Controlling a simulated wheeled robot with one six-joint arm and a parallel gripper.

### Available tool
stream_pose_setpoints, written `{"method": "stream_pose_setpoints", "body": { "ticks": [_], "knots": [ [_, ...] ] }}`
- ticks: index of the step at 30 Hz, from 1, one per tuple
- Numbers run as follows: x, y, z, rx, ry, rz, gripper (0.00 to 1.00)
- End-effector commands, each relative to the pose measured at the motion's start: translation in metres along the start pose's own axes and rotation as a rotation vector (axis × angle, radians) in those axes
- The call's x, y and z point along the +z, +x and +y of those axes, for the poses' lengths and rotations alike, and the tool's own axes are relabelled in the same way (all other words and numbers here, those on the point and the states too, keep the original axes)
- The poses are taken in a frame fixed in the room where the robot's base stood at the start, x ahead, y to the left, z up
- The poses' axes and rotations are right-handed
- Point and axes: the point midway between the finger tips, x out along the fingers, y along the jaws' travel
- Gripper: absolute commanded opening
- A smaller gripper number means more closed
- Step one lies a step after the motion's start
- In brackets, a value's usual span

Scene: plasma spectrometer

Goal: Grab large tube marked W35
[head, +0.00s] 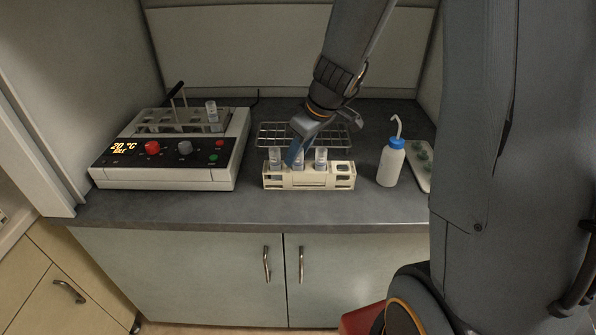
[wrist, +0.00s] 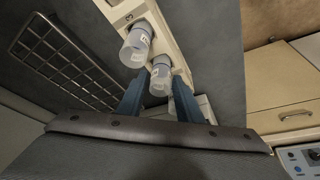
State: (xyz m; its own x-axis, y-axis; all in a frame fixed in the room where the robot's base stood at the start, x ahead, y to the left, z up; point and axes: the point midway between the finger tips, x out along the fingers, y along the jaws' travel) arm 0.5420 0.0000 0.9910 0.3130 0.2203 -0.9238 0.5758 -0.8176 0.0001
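A beige rack (head: 310,182) stands on the counter and holds three clear, white-labelled tubes: a left tube (head: 275,157), a middle tube (head: 299,161) and a right tube (head: 320,158). The labels are too small to read, so I cannot tell which is W35. My gripper (head: 295,152) points down at the middle tube. In the wrist view my blue fingers (wrist: 161,88) stand apart on either side of one capped tube (wrist: 160,76), with slight gaps visible. A neighbouring tube (wrist: 136,45) stands outside the fingers. Another tube is hidden there.
An empty-looking wire rack (head: 270,133) stands just behind the beige rack. A heating bath (head: 165,178) with a tube (head: 211,111) in its rack is at left. A blue-capped wash bottle (head: 390,165) stands close at right, beside a white tray (head: 424,182).

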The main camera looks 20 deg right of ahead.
Motion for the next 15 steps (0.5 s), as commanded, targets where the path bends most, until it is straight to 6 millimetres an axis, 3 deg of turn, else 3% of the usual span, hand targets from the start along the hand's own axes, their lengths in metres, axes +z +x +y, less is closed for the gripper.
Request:
{"method": "stream_pose_setpoints", "body": {
  "ticks": [1,5,15],
  "knots": [
    [0.0001,-0.0001,-0.0001,0.0,0.0,0.0,0.23],
    [0.0001,-0.0001,-0.0001,0.0,0.0,0.0,0.01],
    [-0.0011,-0.0021,0.0001,0.001,-0.001,0.001,0.0]
  ]
}}
